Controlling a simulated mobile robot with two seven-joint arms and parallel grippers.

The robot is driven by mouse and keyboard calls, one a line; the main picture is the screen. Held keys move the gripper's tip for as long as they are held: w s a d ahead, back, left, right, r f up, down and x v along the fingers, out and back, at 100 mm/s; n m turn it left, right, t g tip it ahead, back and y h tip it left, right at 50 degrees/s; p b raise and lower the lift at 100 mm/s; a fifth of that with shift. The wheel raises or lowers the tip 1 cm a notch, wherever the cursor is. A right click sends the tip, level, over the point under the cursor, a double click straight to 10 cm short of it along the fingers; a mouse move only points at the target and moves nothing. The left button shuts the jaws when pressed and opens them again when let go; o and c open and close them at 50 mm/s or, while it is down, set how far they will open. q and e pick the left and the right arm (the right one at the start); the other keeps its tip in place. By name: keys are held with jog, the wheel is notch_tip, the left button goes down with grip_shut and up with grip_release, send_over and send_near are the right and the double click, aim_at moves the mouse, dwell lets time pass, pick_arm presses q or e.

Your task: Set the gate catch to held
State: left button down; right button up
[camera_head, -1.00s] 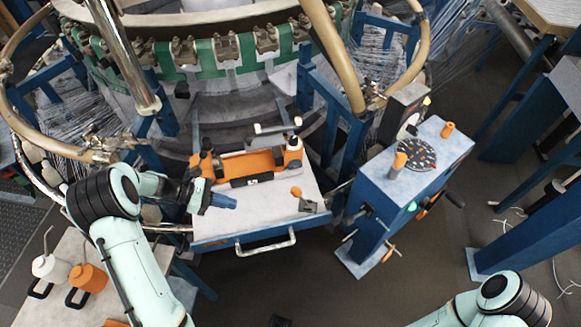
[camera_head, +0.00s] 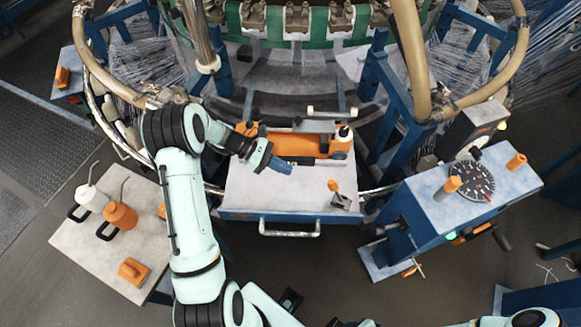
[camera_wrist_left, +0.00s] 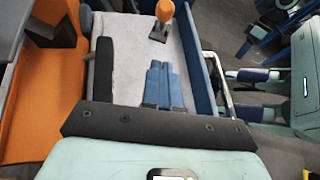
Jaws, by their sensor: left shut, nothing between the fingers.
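The gate catch looks to be the small lever with an orange knob (camera_head: 333,185) on a grey bracket (camera_head: 341,201), near the front right corner of a pale, blue-edged panel (camera_head: 255,195). Its knob leans a little to the left and back in the head view. It also shows in the wrist view as an orange knob (camera_wrist_left: 165,11) on a metal base, beyond my fingertips. My left gripper (camera_head: 281,166) is shut and empty over the panel, left of the lever and apart from it. Its blue fingers (camera_wrist_left: 164,84) lie together. My right gripper is out of view.
An orange block-like part (camera_head: 300,146) lies along the panel's back edge, close to my left gripper. A bar handle (camera_head: 290,229) is on the panel's front. A blue control box (camera_head: 440,215) with a dial (camera_head: 470,181) stands right. A bench (camera_head: 80,235) with oilers (camera_head: 119,218) is left.

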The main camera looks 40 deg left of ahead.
pick_arm(q)
send_near(337, 191)
jog(key=f, duration=0.1)
jog(key=a, duration=0.1)
jog(key=f, duration=0.1)
jog(key=shift+s+a+f, duration=0.25)
jog(key=shift+a+f, duration=0.1)
jog(key=shift+a, duration=0.05)
jog(key=shift+w+d+r+p, duration=0.2)
jog(key=shift+w+d, duration=0.05)
jog(key=shift+d, duration=0.3)
jog(key=shift+w+d+r+p, duration=0.2)
jog(key=shift+w+d, duration=0.1)
jog(key=shift+d, duration=0.25)
jog(key=shift+w+d+r, duration=0.1)
jog(key=shift+w+d, duration=0.2)
jog(key=shift+d, duration=0.35)
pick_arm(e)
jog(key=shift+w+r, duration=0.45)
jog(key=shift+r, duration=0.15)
